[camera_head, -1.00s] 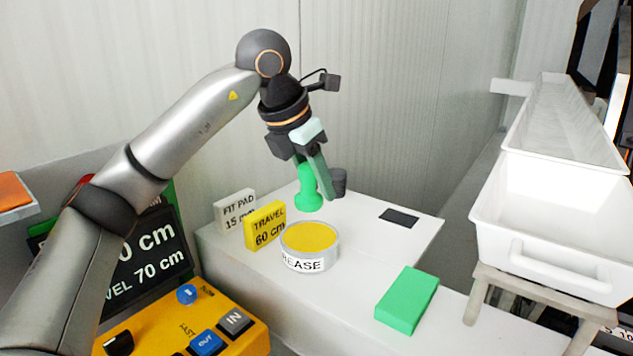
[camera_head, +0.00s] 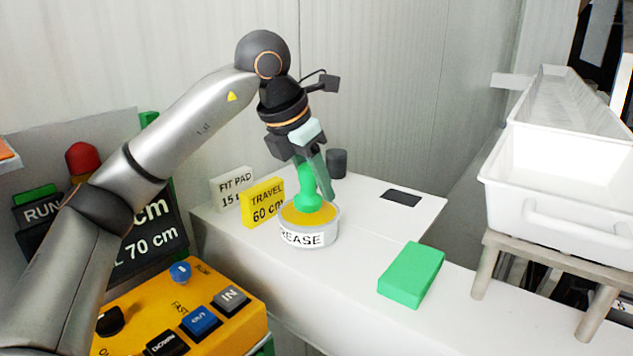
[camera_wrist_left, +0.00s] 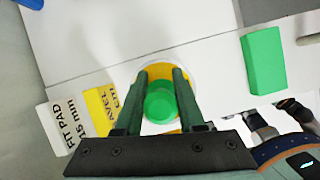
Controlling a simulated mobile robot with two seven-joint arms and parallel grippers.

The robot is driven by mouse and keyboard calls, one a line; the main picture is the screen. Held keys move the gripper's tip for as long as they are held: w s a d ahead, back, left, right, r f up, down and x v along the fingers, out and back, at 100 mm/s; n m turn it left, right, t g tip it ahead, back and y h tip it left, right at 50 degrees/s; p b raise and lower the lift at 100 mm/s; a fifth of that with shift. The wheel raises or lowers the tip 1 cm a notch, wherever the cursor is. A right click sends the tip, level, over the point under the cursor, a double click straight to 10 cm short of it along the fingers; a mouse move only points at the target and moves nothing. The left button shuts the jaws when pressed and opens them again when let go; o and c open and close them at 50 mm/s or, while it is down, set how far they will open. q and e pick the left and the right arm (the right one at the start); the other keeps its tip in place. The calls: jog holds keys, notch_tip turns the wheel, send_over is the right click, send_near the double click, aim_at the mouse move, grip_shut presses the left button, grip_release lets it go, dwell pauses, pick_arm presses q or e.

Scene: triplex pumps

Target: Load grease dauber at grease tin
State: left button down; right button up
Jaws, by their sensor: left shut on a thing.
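The green grease dauber (camera_head: 307,190) is upright between the fingers of my left gripper (camera_head: 313,172), which is shut on it. The dauber's lower end is at the yellow grease in the open grease tin (camera_head: 302,239); it looks to touch the grease. In the left wrist view the dauber (camera_wrist_left: 160,103) sits between the two fingers of the left gripper (camera_wrist_left: 161,90), over the yellow grease. The tin's rim (camera_wrist_left: 188,69) shows behind the fingers. My right gripper is not in view.
A yellow "TRAVEL 60 cm" block (camera_head: 263,203) and a white "FIT PAD" block (camera_head: 232,187) stand left of the tin. A dark cylinder (camera_head: 337,163) stands behind. A green block (camera_head: 411,275) lies right, near a white trough (camera_head: 560,180). A yellow control box (camera_head: 245,322) is in front.

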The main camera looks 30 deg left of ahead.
pick_arm(q)
jog(key=shift+f+b, duration=0.35)
jog(key=shift+f, duration=0.2)
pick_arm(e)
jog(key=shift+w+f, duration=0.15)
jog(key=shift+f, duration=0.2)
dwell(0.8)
pick_arm(q)
notch_tip(320, 180, up, 2)
jog(key=shift+r+p, duration=0.2)
jog(key=shift+p, duration=1)
notch_tip(320, 180, up, 3)
jog(key=shift+f+p, duration=0.15)
jog(key=shift+p, duration=1.1)
jog(key=shift+r+p, duration=0.65)
jog(key=shift+p, duration=0.05)
jog(key=shift+r, duration=0.3)
jog(key=shift+r+p, duration=0.1)
jog(key=shift+p, duration=0.25)
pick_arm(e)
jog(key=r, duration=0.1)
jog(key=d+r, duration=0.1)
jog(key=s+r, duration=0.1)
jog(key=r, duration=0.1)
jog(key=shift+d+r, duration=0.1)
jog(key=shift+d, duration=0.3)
